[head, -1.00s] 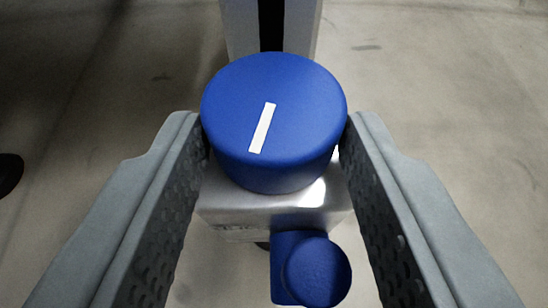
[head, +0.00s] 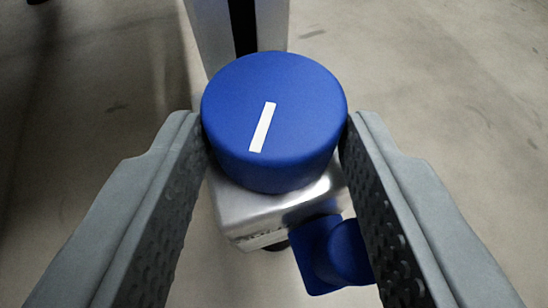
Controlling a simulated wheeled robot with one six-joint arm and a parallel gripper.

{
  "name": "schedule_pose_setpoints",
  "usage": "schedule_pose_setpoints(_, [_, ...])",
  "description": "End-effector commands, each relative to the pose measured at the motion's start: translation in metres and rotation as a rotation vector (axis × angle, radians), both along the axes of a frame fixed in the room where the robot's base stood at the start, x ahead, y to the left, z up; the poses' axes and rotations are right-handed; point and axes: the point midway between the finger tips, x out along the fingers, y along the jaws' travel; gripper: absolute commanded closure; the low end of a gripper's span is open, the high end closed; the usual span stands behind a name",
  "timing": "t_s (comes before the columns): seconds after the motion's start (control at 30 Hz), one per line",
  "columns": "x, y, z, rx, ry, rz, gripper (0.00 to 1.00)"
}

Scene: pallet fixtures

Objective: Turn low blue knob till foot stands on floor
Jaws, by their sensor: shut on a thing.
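The low blue knob (head: 290,95) is a wide round cap with a white stripe on its top. My gripper (head: 274,135) is shut on it, one finger against its left side and one against its right. The knob sits on top of a silvery metal block (head: 245,210). A dark bit of something round shows under the block's front edge; whether it is the foot, and whether it touches the floor, I cannot tell.
A smaller blue part (head: 315,255) sticks out from the block's front right, partly behind my right finger. A silver post (head: 210,35) with a black slot rises behind the knob. Bare concrete floor (head: 430,90) lies around.

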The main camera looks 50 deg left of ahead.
Motion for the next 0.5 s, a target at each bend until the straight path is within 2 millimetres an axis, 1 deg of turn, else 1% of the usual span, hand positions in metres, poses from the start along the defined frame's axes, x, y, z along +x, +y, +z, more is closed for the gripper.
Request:
schedule_pose_setpoints(0.03, [-0.0001, -0.0003, 0.0, 0.0, 0.0, 0.0, 0.81])
schedule_pose_setpoints(0.07, [-0.0001, -0.0003, 0.0, 0.0, 0.0, 0.0, 0.54])
schedule_pose_setpoints(0.1, [-0.0001, -0.0003, 0.0, 0.0, 0.0, 0.0, 0.46])
schedule_pose_setpoints(0.17, [-0.0001, -0.0002, 0.0, 0.0, 0.0, 0.0, 0.36])
schedule_pose_setpoints(0.5, [-0.0015, -0.0019, 0.0009, 0.0, 0.0, 0.0, 0.36])
